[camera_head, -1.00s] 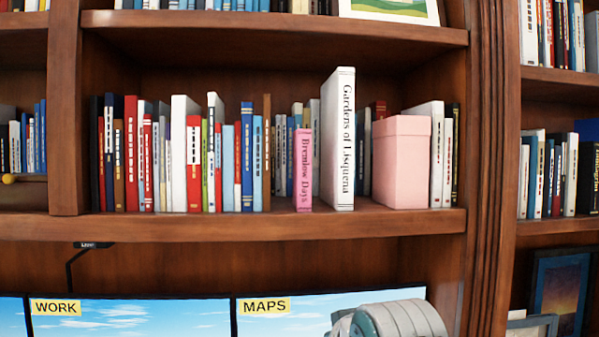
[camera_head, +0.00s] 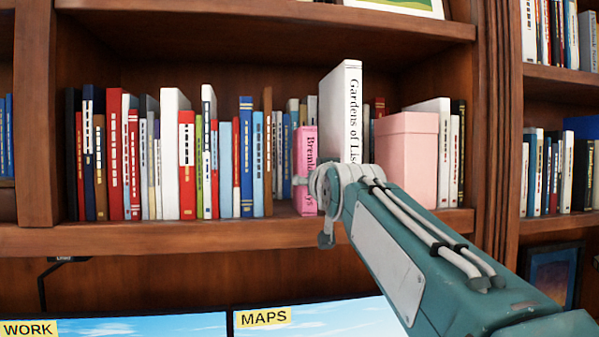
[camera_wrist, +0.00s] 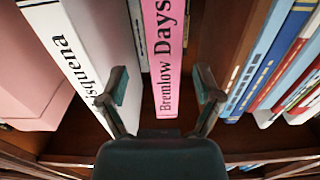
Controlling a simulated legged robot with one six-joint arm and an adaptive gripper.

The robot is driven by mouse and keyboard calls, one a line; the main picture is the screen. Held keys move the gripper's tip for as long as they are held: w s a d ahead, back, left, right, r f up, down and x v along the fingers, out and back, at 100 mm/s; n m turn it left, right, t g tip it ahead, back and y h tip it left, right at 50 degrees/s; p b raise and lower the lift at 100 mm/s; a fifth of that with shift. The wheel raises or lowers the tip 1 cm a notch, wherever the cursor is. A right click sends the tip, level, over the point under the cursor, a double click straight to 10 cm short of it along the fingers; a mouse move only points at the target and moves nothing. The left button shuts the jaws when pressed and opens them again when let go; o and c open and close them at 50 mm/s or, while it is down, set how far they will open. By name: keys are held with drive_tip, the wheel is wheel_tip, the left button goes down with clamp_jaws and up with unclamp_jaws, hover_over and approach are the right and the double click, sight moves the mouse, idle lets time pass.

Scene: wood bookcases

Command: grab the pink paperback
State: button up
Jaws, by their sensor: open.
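The pink paperback (camera_head: 305,165), titled "Bremlow Days", stands upright on the shelf, left of a tall white book (camera_head: 341,110). My arm hides its lower right part in the head view. In the wrist view the pink paperback (camera_wrist: 164,60) shows its spine between the two fingers of my gripper (camera_wrist: 161,92). The gripper is open, with one finger on each side of the spine and visible space on both sides. The finger at left overlaps the tall white book (camera_wrist: 90,50) in that view. Whether it touches that book I cannot tell.
A pink box (camera_head: 406,150) stands right of the tall white book. A row of upright books (camera_head: 200,160) fills the shelf to the left. The shelf edge (camera_head: 130,238) runs below, and screens (camera_head: 130,328) stand under it.

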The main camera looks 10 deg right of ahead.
drive_tip(key=shift+w+a, duration=0.4)
drive_tip(key=shift+w, duration=0.65)
drive_tip(key=shift+w+d+r, duration=0.1)
drive_tip(key=shift+w, duration=1)
drive_tip(key=shift+w+d+r, duration=0.1)
drive_tip(key=shift+w, duration=1)
drive_tip(key=shift+a, duration=0.15)
drive_tip(key=shift+c, duration=1.2)
clamp_jaws()
